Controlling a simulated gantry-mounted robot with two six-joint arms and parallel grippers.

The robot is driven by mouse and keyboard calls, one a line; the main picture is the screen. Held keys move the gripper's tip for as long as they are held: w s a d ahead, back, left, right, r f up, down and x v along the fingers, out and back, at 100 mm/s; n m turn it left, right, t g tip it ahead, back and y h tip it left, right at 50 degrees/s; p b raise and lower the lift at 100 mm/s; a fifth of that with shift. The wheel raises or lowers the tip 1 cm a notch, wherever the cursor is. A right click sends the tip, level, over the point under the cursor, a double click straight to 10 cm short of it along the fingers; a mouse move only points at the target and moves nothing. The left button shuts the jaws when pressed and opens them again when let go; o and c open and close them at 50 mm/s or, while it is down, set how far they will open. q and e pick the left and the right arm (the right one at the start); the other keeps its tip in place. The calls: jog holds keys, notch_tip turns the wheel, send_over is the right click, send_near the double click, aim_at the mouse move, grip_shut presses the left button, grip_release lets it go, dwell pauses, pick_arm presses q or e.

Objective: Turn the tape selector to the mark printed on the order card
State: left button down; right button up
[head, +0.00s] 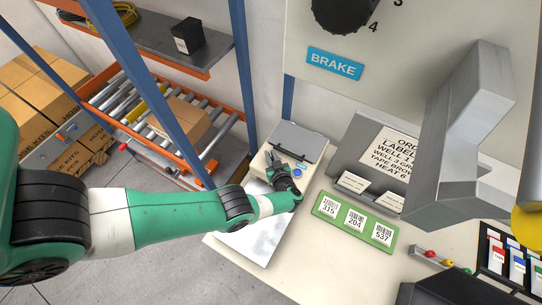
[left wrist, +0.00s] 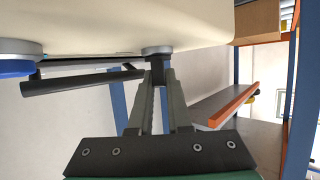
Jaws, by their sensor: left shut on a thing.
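The order card (head: 392,150) lies on a dark grey holder. Its readable lines include "WELL 1", "WELL 3 GR", "TAPE BROW" and "HEAT 6"; its right side is cut off by a large grey bracket. A cream machine (head: 262,160) with a grey top plate stands at the back of the bench. My left gripper (head: 274,161) is at its front. In the left wrist view, the fingers (left wrist: 158,78) are shut on a small dark knob with a grey collar (left wrist: 157,51) on the cream face, apparently the tape selector. Its marks are not visible.
A blue button (left wrist: 15,67) is beside the knob. A green board (head: 355,219) with labels 315, 204 and 537 lies on the bench. A panel with a "BRAKE" label (head: 335,63) and the grey bracket (head: 455,150) overhang the right. A roller rack (head: 165,118) stands behind left.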

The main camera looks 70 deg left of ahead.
pick_arm(q)
jog(key=c, duration=0.9)
grip_release()
jog(key=shift+o, duration=0.2)
jog(key=shift+d+r, duration=0.15)
jog(key=p+v, duration=0.4)
jog(key=v, duration=0.7)
jog(key=shift+d+p, duration=0.15)
jog(key=shift+p, duration=0.2)
